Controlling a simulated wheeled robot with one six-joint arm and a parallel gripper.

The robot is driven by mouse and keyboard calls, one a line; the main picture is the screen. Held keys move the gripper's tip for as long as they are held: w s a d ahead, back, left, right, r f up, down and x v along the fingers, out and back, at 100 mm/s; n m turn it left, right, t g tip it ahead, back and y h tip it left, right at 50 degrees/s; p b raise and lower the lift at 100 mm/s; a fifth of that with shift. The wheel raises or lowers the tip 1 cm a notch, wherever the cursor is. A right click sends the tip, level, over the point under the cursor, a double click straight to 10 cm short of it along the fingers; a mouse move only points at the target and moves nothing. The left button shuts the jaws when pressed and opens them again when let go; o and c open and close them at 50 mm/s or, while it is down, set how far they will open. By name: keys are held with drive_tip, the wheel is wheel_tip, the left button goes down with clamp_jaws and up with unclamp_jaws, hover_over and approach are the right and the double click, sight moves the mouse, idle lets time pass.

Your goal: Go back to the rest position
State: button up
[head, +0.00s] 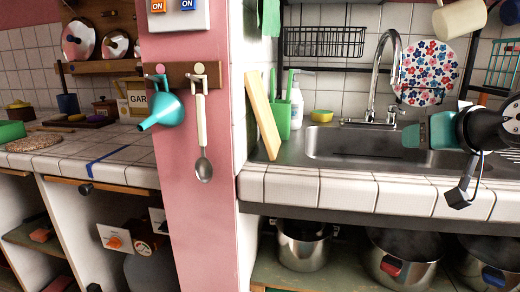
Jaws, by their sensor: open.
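My gripper (424,133) shows at the right of the head view, with teal fingers in front of the sink and above the tiled counter edge. It points to the left and is open, with nothing seen between the fingers. It looks clear of the faucet and the counter. Below the counter, an open shelf (345,276) holds steel pots. One small pot (303,247) stands at the left, one with a red handle (400,262) in the middle, and one with a blue handle (492,264) at the right, cut by the frame edge.
A steel sink (330,143) with a tall faucet (378,80) lies behind my gripper. A floral plate (428,72) stands at the back. A pink wall (195,225) with a hanging teal funnel (165,108) and a ladle (203,168) divides off the left counter. A cutting board (262,115) leans beside the sink.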

drive_tip(key=s+a+f+n+g+y, duration=0.3)
drive_tip(key=s+a+f+g, duration=0.4)
drive_tip(key=a, duration=0.3)
drive_tip(key=s+a+f+n+g, duration=0.2)
drive_tip(key=s+f+g, duration=0.1)
drive_tip(key=s, duration=0.5)
drive_tip(key=s+a+f+n+g, duration=0.2)
drive_tip(key=s+a+g, duration=0.1)
drive_tip(key=s, duration=0.5)
wheel_tip(320, 180, down, 11)
drive_tip(key=b, duration=1.1)
wheel_tip(320, 180, up, 33)
drive_tip(key=p, duration=3.3)
drive_tip(key=shift+d+r, duration=0.15)
drive_tip(key=shift+r, duration=0.05)
drive_tip(key=shift+w, duration=0.1)
